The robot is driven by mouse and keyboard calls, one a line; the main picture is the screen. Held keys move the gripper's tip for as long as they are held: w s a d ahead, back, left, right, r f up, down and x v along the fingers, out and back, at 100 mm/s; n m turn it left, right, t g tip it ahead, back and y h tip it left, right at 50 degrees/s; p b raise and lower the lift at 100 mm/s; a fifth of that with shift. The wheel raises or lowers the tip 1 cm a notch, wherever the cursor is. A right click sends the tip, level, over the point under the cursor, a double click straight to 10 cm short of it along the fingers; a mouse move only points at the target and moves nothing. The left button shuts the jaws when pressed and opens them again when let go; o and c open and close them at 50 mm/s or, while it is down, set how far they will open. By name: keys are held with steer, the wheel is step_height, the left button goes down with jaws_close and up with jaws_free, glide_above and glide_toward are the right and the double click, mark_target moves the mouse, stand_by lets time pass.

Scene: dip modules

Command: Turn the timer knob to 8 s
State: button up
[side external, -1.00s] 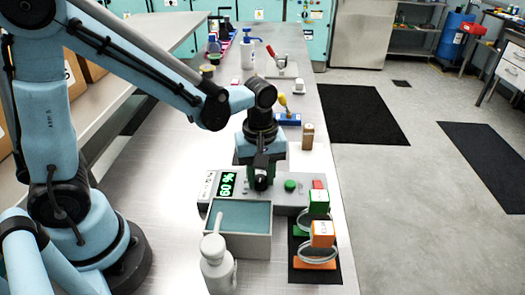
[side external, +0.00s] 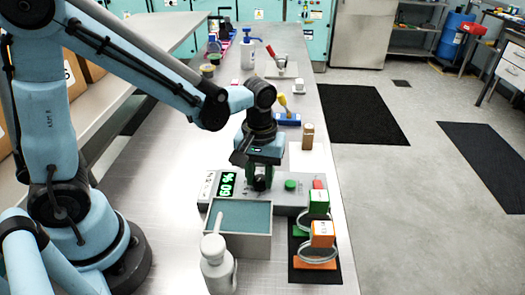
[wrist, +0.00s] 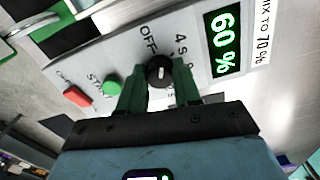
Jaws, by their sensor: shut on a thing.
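The black timer knob (wrist: 160,71) sits on the grey control panel (wrist: 195,68), between OFF and 4 s labels in the wrist view. Other labels near it are partly hidden by my fingers. A pale pointer mark shows on the knob; I cannot tell exactly which label it points to. My gripper (wrist: 160,88) points down at the panel, with its green fingers on either side of the knob, shut on it. In the side view, my gripper (side external: 260,176) stands over the knob (side external: 261,184), right of the display (side external: 227,184), which reads 60 %.
A green button (side external: 291,185) and a red switch (side external: 318,184) are right of the knob. A teal-filled tank (side external: 240,250) and a white pump bottle (side external: 217,265) stand in front.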

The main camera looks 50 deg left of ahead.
steer(key=m, duration=0.4)
steer(key=shift+m, duration=0.3)
steer(key=m, duration=0.4)
steer(key=shift+a+m, duration=0.15)
steer(key=shift+m, duration=0.15)
steer(key=m, duration=0.4)
steer(key=shift+m, duration=0.3)
steer(key=m, duration=0.4)
steer(key=shift+m, duration=0.4)
steer(key=o, duration=1.1)
steer(key=shift+c, duration=0.2)
